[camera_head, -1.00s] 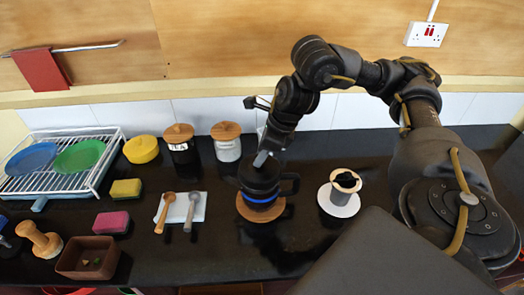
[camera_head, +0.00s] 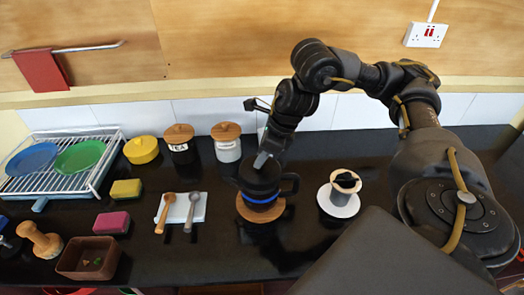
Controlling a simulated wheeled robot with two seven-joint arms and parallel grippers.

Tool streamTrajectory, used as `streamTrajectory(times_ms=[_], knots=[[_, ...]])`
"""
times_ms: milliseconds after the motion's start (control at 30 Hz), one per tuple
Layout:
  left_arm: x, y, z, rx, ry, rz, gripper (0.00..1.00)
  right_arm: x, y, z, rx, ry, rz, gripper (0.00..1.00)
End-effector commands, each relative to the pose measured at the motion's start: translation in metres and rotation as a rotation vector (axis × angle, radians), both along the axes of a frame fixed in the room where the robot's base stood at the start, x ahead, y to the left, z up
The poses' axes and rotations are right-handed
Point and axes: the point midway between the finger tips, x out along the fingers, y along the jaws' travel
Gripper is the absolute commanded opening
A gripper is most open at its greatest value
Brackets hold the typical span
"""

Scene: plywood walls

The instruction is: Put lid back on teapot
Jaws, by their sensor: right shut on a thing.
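The dark teapot (camera_head: 263,197) with a blue band stands upright on a round wooden trivet (camera_head: 261,216) in the middle of the counter. Its handle points right. My right gripper (camera_head: 262,160) comes down from above and is shut at the top of the teapot, on what looks like the dark lid (camera_head: 258,178). The lid is at the teapot's mouth. Dark on dark, I cannot tell whether it is fully seated. My left gripper is not in view.
Two spoons lie on a white cloth (camera_head: 198,212) to the left. Wooden-lidded jars (camera_head: 227,149) stand behind. The counter in front of the teapot is clear.

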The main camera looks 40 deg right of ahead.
Motion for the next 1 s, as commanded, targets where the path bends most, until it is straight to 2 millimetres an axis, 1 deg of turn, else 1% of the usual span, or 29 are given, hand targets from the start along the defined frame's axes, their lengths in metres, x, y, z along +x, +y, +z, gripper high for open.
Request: streamTrajectory(times_ms=[333,367,533,733,900,1000], knots=[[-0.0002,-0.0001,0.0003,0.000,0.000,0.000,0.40,0.0001,0.0001,-0.0001,0.000,0.000,0.000,0.03],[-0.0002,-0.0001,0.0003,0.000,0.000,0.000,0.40,0.0001,0.0001,-0.0001,0.000,0.000,0.000,0.28],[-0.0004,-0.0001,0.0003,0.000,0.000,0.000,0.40,0.0000,0.0000,-0.0001,0.000,0.000,0.000,0.50],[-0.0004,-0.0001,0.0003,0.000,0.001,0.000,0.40,0.0000,0.0001,-0.0001,0.000,0.000,0.000,0.51],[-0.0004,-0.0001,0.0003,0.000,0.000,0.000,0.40,-0.0001,0.0000,-0.0001,0.000,0.000,0.000,0.73],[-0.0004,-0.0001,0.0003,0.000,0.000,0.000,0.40,0.0000,0.0000,-0.0001,0.000,0.000,0.000,0.73]])
